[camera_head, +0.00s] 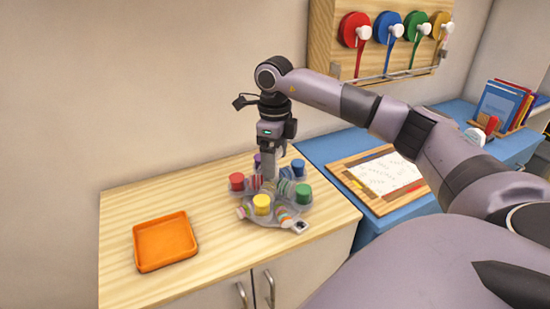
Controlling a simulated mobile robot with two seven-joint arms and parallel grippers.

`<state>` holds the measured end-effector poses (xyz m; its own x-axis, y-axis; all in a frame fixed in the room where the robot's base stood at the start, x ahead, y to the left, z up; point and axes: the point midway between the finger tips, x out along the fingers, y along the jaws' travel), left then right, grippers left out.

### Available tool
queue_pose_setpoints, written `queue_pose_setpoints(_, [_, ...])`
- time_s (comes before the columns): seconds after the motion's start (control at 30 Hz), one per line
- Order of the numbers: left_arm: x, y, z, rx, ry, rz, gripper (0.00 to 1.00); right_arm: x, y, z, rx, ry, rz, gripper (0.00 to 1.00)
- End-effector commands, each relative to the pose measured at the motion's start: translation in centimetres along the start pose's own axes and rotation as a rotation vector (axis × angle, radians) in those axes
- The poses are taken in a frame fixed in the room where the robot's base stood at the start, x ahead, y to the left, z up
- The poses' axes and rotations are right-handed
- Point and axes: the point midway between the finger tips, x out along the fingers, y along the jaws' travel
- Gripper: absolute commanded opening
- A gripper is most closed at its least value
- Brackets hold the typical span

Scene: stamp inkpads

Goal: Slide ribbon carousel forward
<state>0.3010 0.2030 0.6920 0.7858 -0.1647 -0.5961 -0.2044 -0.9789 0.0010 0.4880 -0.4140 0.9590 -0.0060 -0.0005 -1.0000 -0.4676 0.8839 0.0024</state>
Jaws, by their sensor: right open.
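The ribbon carousel (272,221) is a grey round holder on the wooden counter, with a red, a yellow, a green, a blue and a purple piece around it and striped rolls between them. My right gripper (270,177) points straight down over the back middle of the carousel. It is open, and its fingertips are low among the coloured pieces. I cannot tell whether the fingers touch the carousel, since its centre is partly hidden. My left gripper is not in this view.
An orange tray (165,242) lies on the counter to the left. A board with a written paper (388,174) lies on the blue desk to the right. Ribbon spools hang on a wooden wall panel (325,30). The counter in front of the carousel is clear.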

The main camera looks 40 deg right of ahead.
Motion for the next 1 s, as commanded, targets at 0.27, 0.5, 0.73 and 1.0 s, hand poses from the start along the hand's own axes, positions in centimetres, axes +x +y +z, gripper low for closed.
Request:
queue_pose_setpoints(0.27, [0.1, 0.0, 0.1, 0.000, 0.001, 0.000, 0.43, -4.4, 0.0, 0.1, 0.000, -0.004, -0.001, 0.81])
queue_pose_setpoints(0.5, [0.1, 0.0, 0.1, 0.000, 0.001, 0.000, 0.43, -6.6, 0.1, -0.1, -0.001, 0.001, 0.002, 0.81])
queue_pose_setpoints(0.73, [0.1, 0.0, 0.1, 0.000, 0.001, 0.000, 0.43, -6.7, 0.1, -0.1, -0.001, 0.002, 0.002, 0.81])
queue_pose_setpoints(1.0, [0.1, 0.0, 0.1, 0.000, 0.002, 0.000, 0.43, -6.7, 0.1, -0.1, -0.001, 0.002, 0.002, 0.81])
